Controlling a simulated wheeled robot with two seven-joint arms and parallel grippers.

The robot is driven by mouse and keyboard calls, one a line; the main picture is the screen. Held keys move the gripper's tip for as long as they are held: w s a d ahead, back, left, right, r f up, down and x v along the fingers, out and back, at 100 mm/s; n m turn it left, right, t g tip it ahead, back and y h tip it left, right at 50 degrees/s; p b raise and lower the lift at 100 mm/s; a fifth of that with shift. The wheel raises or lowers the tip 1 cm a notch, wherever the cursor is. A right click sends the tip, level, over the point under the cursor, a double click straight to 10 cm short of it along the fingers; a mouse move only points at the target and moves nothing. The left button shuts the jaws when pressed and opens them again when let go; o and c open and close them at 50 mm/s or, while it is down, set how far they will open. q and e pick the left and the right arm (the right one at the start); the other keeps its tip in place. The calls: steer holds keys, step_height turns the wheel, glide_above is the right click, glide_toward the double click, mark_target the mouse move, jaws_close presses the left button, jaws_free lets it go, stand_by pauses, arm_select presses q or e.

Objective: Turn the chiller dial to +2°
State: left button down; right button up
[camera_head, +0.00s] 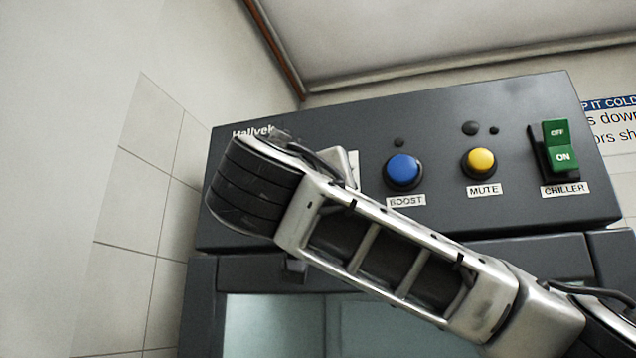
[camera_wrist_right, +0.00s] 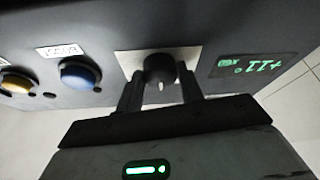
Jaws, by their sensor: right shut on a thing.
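The chiller dial (camera_wrist_right: 160,68) is a dark round knob with a small white mark, on a pale plate (camera_wrist_right: 189,56) in the right wrist view. The mark points toward the bottom of that picture. My right gripper (camera_wrist_right: 160,88) has one finger on each side of the dial and is shut on it. Beside the plate, a display (camera_wrist_right: 254,65) shows green characters upside down, seeming to read +11°. In the head view my right arm crosses the control panel (camera_head: 320,130) and hides the dial and display. My left gripper is in neither view.
A blue BOOST button (camera_head: 403,170), a yellow MUTE button (camera_head: 480,160) and a green ON/OFF CHILLER switch (camera_head: 560,146) are on the panel, right of my wrist in the head view. The blue button (camera_wrist_right: 80,73) is close to the dial. A tiled wall (camera_head: 125,230) stands left.

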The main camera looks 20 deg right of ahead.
arm_select(q)
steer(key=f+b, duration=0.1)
steer(key=b, duration=0.1)
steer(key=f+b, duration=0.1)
steer(key=b, duration=0.1)
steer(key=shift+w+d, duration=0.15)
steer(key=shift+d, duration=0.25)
arm_select(e)
steer(key=n+y, duration=0.2)
steer(key=n, duration=0.3)
steer(key=n+y, duration=0.2)
steer(key=n, duration=0.3)
steer(key=n+y, duration=0.3)
steer(key=n, duration=0.2)
steer(key=shift+s+d+r+n, duration=0.2)
steer(key=shift+d+r+n, duration=0.1)
steer(key=shift+r, duration=0.05)
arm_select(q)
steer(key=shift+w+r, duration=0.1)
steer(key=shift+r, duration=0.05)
arm_select(e)
steer(key=o, duration=1)
steer(key=shift+s+f, duration=0.1)
